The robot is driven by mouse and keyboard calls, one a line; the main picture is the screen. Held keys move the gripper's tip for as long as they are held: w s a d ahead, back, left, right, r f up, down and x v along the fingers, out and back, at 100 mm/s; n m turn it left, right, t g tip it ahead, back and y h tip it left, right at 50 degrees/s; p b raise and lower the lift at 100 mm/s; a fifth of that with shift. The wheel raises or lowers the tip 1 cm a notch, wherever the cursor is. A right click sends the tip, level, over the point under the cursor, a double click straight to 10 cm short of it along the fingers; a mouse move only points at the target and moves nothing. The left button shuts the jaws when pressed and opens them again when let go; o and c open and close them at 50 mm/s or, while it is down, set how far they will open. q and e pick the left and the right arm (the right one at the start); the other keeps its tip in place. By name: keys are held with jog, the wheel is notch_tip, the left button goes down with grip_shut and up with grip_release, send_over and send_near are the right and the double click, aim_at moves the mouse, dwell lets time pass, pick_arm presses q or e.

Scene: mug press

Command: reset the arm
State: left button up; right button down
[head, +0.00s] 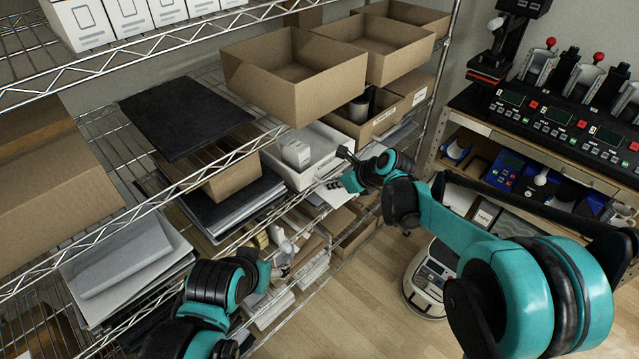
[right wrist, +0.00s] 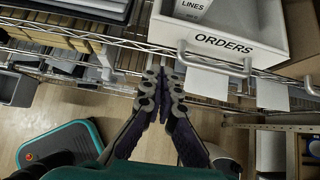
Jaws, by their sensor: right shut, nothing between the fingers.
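My right gripper (head: 338,172) is at the front of the wire shelf, by the front of a white bin (head: 318,133). In the right wrist view its two dark fingers (right wrist: 162,75) are together with nothing between them. There the bin (right wrist: 262,20) reads "ORDERS" and has a metal handle; it lies beyond and to the right of the fingertips. A small white box (head: 296,153) stands in the bin. My left arm reaches in low at the left of the head view, and its gripper (head: 282,270) is small and partly hidden against the lower shelf, so its jaws are unclear.
The wire shelf edge (head: 185,185) runs close to both arms. Black mug presses (head: 560,110) stand on a bench at the right. A round white machine (head: 432,280) is on the floor; wooden floor is clear in front.

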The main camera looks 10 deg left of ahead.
jog(key=s+d+r+n+h+b, duration=0.2)
jog(key=s+d+n+b, duration=0.1)
jog(key=s+d+n, duration=0.6)
jog(key=s+d+f+n+t+h+b, duration=0.1)
jog(key=s+d+f+n+h+b, duration=0.1)
jog(key=s+d+n, duration=0.5)
jog(key=s+d+f+n+t+h+b, duration=0.1)
jog(key=s+d+f+n+h+b, duration=0.2)
jog(key=s+d+f+n, duration=0.4)
jog(key=s+d+n+b, duration=0.1)
jog(key=s+n, duration=0.1)
jog(key=s, duration=0.3)
jog(key=shift+f, duration=0.15)
